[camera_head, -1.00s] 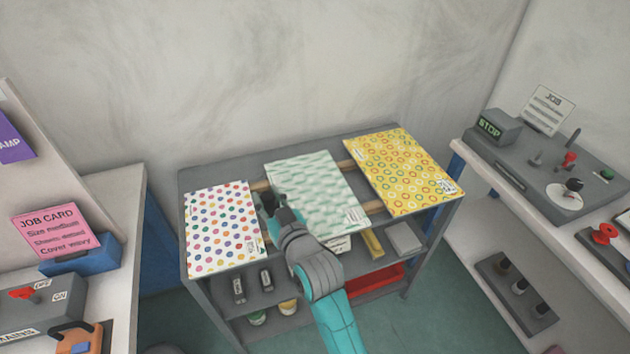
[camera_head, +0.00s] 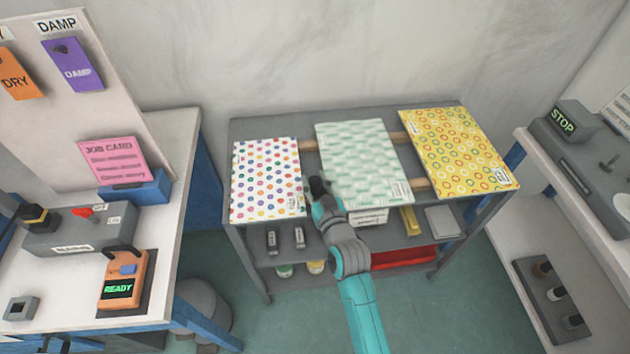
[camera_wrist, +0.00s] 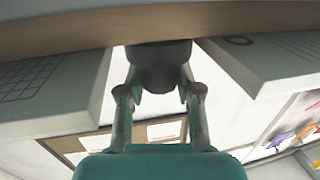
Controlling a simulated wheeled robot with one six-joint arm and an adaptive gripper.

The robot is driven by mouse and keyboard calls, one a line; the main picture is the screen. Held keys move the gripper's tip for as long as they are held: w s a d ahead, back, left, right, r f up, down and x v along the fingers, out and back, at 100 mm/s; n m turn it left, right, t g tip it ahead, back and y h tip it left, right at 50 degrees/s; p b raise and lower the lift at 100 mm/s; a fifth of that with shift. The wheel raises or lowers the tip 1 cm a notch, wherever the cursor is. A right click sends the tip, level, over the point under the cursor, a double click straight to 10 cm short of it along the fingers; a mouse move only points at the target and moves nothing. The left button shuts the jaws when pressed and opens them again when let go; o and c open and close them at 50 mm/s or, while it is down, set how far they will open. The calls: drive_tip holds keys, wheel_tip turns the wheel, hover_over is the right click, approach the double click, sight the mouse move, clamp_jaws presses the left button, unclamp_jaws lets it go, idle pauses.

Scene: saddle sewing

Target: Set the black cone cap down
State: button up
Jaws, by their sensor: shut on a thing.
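My gripper (camera_wrist: 160,92) is shut on a dark, rounded thing, the black cone cap (camera_wrist: 158,66), which sits between its two fingers in the wrist view. In the head view my gripper (camera_head: 318,190) is at the rack, in the gap between the dotted sheet and the wavy green sheet. The cap can hardly be told from the dark fingertips there. What lies under the cap is hidden.
The grey rack (camera_head: 262,124) carries a dotted sheet (camera_head: 266,178), a wavy green sheet (camera_head: 360,160) and a yellow ringed sheet (camera_head: 458,150). A white bench (camera_head: 180,150) stands left, with an orange READY device (camera_head: 124,278). A STOP console (camera_head: 572,122) is at right.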

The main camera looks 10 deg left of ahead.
drive_tip(key=o, duration=0.9)
drive_tip(key=shift+r, duration=0.15)
drive_tip(key=v, duration=1.2)
